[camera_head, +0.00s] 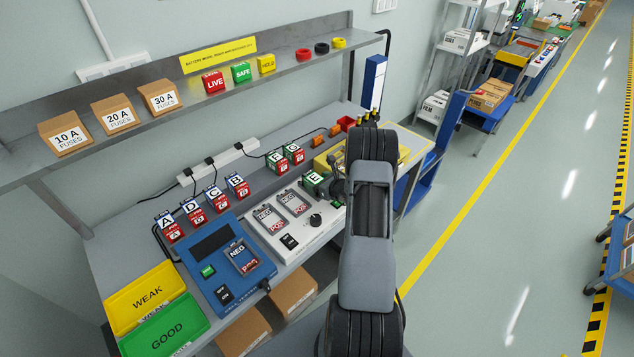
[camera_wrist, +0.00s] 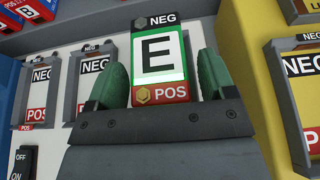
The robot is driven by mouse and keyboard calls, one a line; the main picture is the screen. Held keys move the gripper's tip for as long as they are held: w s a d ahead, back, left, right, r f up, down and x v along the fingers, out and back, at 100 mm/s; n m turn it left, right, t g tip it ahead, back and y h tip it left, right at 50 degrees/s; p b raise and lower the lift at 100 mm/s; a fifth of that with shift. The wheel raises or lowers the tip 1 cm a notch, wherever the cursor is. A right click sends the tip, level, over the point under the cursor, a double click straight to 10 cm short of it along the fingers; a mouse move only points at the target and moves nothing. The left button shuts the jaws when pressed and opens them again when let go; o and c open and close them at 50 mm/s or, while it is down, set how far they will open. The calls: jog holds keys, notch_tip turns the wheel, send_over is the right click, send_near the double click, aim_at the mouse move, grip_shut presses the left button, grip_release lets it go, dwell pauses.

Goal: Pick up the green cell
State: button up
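The green cell marked E (camera_wrist: 160,55), with a black NEG top band and a red POS bottom band, stands ahead of my gripper (camera_wrist: 163,82) in the wrist view. The two green fingertips are apart, one on each side of its lower part. A narrow gap shows at the right finger; I cannot tell whether the left finger touches. In the head view this cell (camera_head: 314,181) sits at the right end of the white tester, partly beside my arm. Two other green cells, F (camera_head: 277,161) and G (camera_head: 294,153), stand farther back.
The white tester (camera_head: 290,222) has grey NEG/POS bays, also seen left of cell E in the wrist view. A yellow device (camera_wrist: 245,40) is close on the right. Blue cells, a blue tester (camera_head: 225,263), and yellow WEAK (camera_head: 147,297) and green GOOD (camera_head: 165,330) trays lie left.

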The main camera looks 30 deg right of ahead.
jog(key=c, duration=1.2)
jog(key=shift+r, duration=0.1)
jog(key=shift+c, duration=0.6)
